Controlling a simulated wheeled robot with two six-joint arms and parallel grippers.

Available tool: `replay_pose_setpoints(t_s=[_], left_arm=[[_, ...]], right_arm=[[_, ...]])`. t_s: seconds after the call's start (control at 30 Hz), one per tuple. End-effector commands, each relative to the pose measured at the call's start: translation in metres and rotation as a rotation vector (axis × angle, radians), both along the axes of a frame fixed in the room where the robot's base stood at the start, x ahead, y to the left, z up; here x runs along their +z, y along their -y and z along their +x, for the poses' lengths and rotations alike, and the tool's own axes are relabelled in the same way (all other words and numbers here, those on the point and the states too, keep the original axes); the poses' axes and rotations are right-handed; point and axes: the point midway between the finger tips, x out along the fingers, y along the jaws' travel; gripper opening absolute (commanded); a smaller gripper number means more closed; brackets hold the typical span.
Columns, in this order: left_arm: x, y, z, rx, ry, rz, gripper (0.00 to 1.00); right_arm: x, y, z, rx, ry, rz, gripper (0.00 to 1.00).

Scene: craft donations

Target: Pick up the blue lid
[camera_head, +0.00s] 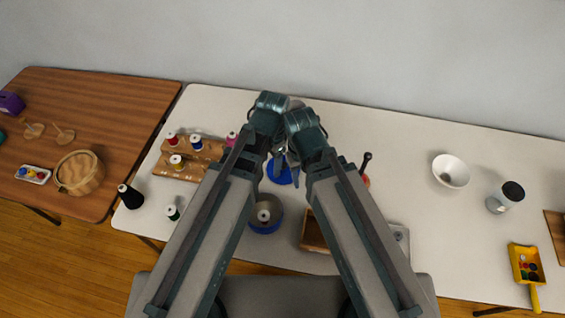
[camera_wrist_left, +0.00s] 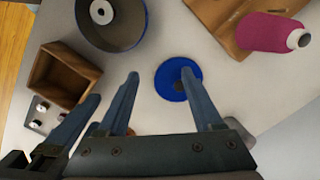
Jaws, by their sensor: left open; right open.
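The blue lid (camera_head: 283,176) is a round blue disc with a dark knob, lying on the white table at the middle. It also shows in the left wrist view (camera_wrist_left: 168,82). My left gripper (camera_head: 277,164) is open above the table at the lid. In the left wrist view one finger of the left gripper (camera_wrist_left: 158,74) overlaps the lid's right part, and the other is left of the lid, apart from it. My right gripper (camera_head: 296,176) is open close beside the left one, partly hidden by the arms. Neither gripper holds anything.
A blue round container (camera_head: 277,224) with a spool inside stands in front of the lid. A wooden box (camera_head: 311,238) is to its right. A wooden spool rack (camera_head: 178,166) stands left, with several spools. A white bowl (camera_head: 451,170) and free table lie right.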

Motion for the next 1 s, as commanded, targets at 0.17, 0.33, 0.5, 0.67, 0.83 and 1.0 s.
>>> replay_pose_setpoints(t_s=[0.17, 0.33, 0.5, 0.67, 0.83, 1.0], left_arm=[[0.018, 0.017, 0.041, -0.405, -0.010, -0.035, 0.67], [0.026, 0.026, 0.062, -0.675, -0.012, -0.055, 0.67], [0.028, 0.030, 0.070, -0.798, -0.012, -0.062, 0.67], [0.027, 0.030, 0.070, -0.819, -0.011, -0.064, 0.67], [0.019, 0.030, 0.070, -0.817, -0.012, -0.063, 0.67], [-0.001, 0.030, 0.070, -0.817, -0.012, -0.063, 0.67]], right_arm=[[0.019, 0.000, 0.000, 0.000, 0.000, 0.000, 0.50], [0.026, 0.000, 0.000, 0.000, 0.000, 0.000, 0.50], [0.028, 0.000, 0.000, 0.000, 0.000, 0.000, 0.50], [0.028, 0.000, 0.000, 0.000, 0.000, 0.000, 0.50], [0.019, 0.000, 0.000, 0.000, 0.000, 0.000, 0.50], [-0.001, 0.000, 0.000, 0.000, 0.000, 0.000, 0.50]])
